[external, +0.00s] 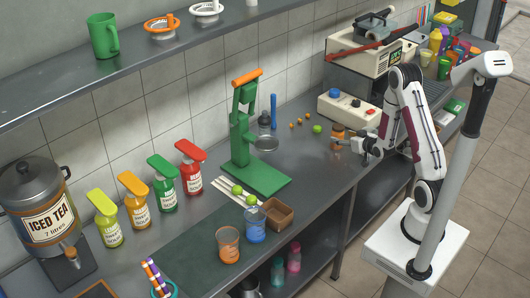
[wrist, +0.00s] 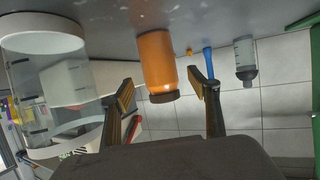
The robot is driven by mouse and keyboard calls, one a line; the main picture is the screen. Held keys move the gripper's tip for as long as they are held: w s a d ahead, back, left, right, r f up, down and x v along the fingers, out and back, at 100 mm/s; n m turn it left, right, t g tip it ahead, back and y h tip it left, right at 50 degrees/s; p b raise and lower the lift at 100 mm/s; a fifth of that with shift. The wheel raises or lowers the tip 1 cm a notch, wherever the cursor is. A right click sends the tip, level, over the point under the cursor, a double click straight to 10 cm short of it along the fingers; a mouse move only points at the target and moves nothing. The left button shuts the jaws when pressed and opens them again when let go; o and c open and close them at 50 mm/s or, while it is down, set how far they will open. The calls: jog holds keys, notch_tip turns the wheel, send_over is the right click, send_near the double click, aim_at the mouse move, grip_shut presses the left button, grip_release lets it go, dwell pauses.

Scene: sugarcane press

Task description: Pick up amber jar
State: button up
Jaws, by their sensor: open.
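The amber jar (external: 338,130) stands on the grey metal counter, just beyond my gripper (external: 352,145) in the external view. In the wrist view, which looks upside down, the amber jar (wrist: 157,62) is orange with a dark brown lid. My gripper (wrist: 163,88) is open there, one finger on each side of the jar's lid end in the picture. Gaps show between the jar and both fingers. I cannot tell how far the jar reaches between the fingers in depth.
A white box with blue and red knobs (external: 348,107) stands behind the jar. A green lime (external: 317,129) and several small orange items lie to its left. The green press (external: 246,150) is further left. A clear container (wrist: 45,85) fills the wrist view's left side.

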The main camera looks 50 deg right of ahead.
jog(key=shift+f, duration=1)
jog(key=shift+f, duration=0.1)
jog(key=shift+w+f, duration=0.15)
jog(key=shift+f, duration=0.2)
jog(key=shift+x, duration=2.4)
jog(key=shift+r, duration=0.1)
jog(key=c, duration=1.6)
